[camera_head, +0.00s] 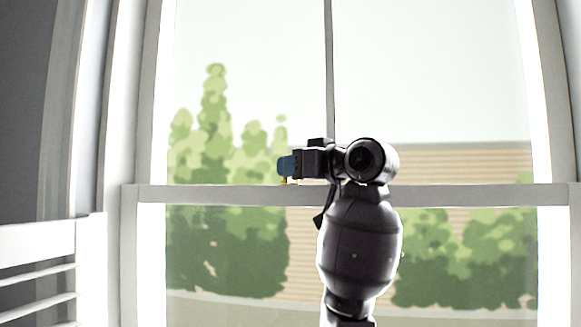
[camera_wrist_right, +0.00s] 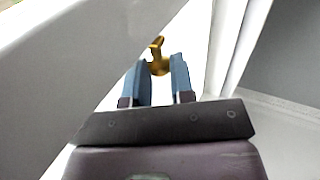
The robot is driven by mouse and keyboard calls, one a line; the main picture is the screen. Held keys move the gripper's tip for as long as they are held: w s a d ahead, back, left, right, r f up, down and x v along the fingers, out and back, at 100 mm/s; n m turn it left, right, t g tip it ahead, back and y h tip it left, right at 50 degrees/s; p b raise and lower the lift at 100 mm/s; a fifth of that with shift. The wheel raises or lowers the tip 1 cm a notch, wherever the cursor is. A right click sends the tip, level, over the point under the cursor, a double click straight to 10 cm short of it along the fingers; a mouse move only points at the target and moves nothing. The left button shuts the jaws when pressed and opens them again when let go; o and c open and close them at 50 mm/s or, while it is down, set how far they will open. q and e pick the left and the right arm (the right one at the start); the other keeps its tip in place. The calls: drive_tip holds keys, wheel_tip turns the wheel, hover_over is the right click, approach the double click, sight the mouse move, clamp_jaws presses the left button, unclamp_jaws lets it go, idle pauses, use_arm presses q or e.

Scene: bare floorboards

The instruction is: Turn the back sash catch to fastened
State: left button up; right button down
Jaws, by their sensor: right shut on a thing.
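The brass sash catch (camera_wrist_right: 157,62) shows between and just beyond the blue fingertips of my right gripper (camera_wrist_right: 160,72) in the right wrist view. The gripper is shut on the catch, with a finger on each side. Part of the catch is hidden by the fingers. In the head view my right gripper (camera_head: 285,166) is at the window's middle rail, pointing left. Only a small brass bit of the catch (camera_head: 284,181) shows below the fingertips there. I cannot tell which way its lever is turned. My left gripper is out of view.
The window's white middle rail (camera_head: 470,194) runs across the head view, with glass above and below and an upright bar (camera_head: 330,70) above. A white slatted piece (camera_head: 38,265) stands at the lower left. My right arm covers part of the lower pane.

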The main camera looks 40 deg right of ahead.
idle(0.3)
drive_tip(key=c, duration=1)
unclamp_jaws()
drive_tip(key=s, duration=0.3)
drive_tip(key=s+d+b, duration=0.1)
drive_tip(key=s, duration=0.3)
drive_tip(key=s+d+b, duration=0.1)
drive_tip(key=s, duration=0.2)
drive_tip(key=shift+s, duration=0.35)
